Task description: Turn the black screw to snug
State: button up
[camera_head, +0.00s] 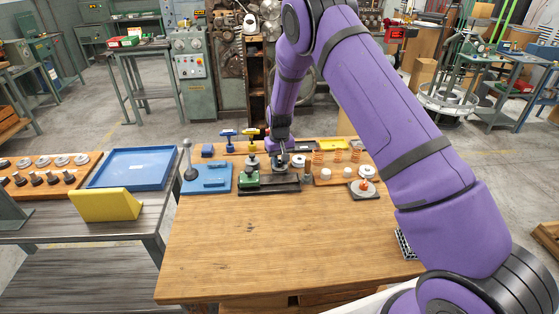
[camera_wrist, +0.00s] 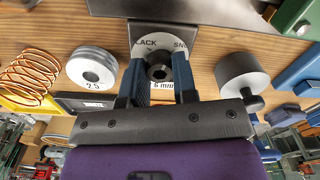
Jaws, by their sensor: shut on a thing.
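The black screw (camera_wrist: 158,73) shows in the wrist view as a dark round head with a socket. It sits at the middle of a pale round dial (camera_wrist: 157,38) with partly hidden lettering that reads like slack and snug. My gripper (camera_wrist: 160,68) has one dark blue finger on each side of the screw head and is shut on it. A "6 mm" label (camera_wrist: 162,86) lies just below the head, between the fingers. In the head view my gripper (camera_head: 281,158) is at the dark fixture at the bench's back; the screw is hidden there.
In the wrist view a silver disc (camera_wrist: 93,65) and copper spring (camera_wrist: 30,75) lie left, and a grey cylinder (camera_wrist: 242,75) stands close right. In the head view a blue plate with a post (camera_head: 206,178) is left of the fixture. The wooden bench's front (camera_head: 270,240) is clear.

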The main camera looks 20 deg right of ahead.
jog(key=m, duration=0.5)
jog(key=shift+m, duration=0.4)
dwell(0.4)
jog(key=o, duration=0.9)
jog(key=shift+r, duration=0.1)
notch_tip(320, 180, up, 11)
